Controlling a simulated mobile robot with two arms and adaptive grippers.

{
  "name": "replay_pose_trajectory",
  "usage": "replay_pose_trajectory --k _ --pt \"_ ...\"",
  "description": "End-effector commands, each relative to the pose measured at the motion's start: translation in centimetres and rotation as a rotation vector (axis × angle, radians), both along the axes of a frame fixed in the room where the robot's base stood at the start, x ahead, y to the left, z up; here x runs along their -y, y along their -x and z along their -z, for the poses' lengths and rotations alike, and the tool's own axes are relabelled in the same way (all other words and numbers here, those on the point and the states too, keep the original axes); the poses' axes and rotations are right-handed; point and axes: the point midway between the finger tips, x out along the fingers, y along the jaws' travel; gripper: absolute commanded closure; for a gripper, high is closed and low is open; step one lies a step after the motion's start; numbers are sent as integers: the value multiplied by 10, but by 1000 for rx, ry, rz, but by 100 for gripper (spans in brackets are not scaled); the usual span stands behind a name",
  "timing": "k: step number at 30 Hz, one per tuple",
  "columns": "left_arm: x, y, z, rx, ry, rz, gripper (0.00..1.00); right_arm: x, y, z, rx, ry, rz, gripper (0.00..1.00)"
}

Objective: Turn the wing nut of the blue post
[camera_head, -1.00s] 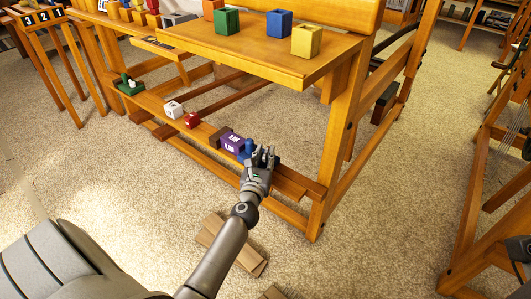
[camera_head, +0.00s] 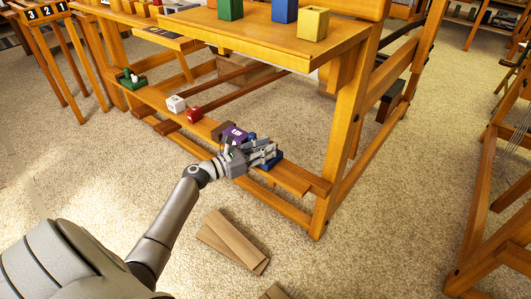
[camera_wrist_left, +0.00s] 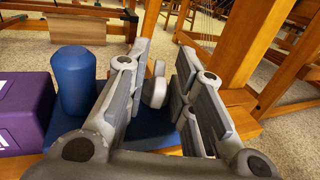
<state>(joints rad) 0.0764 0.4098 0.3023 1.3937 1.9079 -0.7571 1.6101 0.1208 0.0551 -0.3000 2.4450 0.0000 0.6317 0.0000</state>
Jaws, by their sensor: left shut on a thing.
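The blue post (camera_wrist_left: 75,82) stands upright on a blue base (camera_wrist_left: 150,124) in the left wrist view. In the head view the base (camera_head: 270,163) shows beside my fingers, on the low wooden beam of the loom. A grey wing nut (camera_wrist_left: 155,87) sits on the base to the right of the post. My left gripper (camera_head: 267,154) reaches in from the left, low over the base. In the left wrist view its fingers (camera_wrist_left: 160,90) lie on either side of the wing nut and are shut on it. They partly hide the nut and base. My right gripper is not in view.
A purple block (camera_head: 234,133) stands close beside the post. A red block (camera_head: 193,115), a white block (camera_head: 176,104) and a green piece (camera_head: 131,80) sit farther left along the beam. A wooden shelf (camera_head: 260,42) overhangs behind. Loose planks (camera_head: 232,241) lie on the carpet.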

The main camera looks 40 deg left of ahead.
Motion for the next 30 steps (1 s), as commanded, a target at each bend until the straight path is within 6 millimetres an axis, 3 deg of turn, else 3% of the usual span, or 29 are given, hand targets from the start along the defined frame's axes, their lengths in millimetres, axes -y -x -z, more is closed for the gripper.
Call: replay_pose_trajectory --k 9,23,24,26,30 --pt "-1 0 1 -2 -1 96 100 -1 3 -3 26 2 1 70" --pt "0 0 1 -2 -1 108 100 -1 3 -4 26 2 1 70" --pt "0 0 1 -2 -1 108 74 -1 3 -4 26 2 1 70" --pt "0 0 1 -2 -1 108 70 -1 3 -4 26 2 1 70" --pt "0 -1 1 -1 0 107 70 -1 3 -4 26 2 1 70"
